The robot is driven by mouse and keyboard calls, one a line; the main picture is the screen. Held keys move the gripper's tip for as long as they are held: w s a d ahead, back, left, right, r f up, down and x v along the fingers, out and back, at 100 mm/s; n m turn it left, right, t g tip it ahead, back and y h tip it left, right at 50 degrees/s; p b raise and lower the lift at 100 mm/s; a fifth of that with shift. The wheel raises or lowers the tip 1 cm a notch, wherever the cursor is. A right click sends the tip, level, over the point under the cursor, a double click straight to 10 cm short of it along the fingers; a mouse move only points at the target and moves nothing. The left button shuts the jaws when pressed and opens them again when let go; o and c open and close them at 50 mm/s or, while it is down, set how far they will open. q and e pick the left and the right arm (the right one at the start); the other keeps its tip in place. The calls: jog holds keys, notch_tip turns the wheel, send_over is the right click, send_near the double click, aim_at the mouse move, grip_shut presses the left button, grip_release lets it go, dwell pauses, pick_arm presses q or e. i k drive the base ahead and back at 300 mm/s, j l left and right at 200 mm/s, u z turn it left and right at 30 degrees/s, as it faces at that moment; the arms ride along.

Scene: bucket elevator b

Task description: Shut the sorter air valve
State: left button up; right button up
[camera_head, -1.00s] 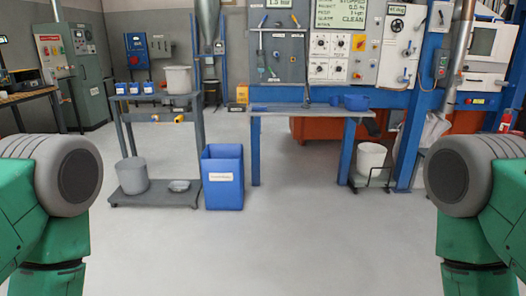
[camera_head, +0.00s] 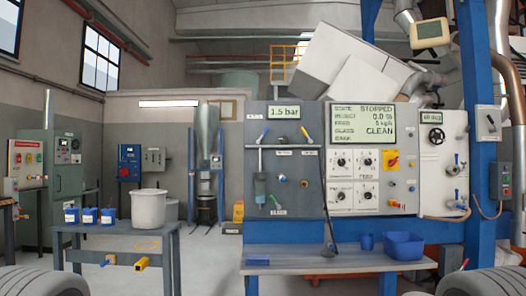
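A grey panel (camera_head: 254,172) and a white panel (camera_head: 360,193) stand behind the bench, with a pressure display (camera_head: 284,112) reading 1.5 bar and a screen (camera_head: 363,123) reading STOPPED and CLEAN. The grey panel carries small levers, including a blue-handled one (camera_head: 262,135). A white box (camera_head: 440,150) to the right has a black handwheel (camera_head: 437,135) and blue-handled valves (camera_head: 457,200) on pipework. Their labels are too small to read, so I cannot tell which is the sorter air valve or its position. Neither of my grippers is in view; only my grey arm parts show in the bottom corners.
A blue post (camera_head: 477,130) rises at right. A cart (camera_head: 105,238) at left holds a white bucket (camera_head: 149,208) and blue containers. Floor shows between cart and bench.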

aim_at(258, 141)
jog(key=i, duration=0.5)
jog(key=i+l, duration=1.6)
jog(key=i+j+u, duration=0.05)
jog(key=i+j, duration=0.05)
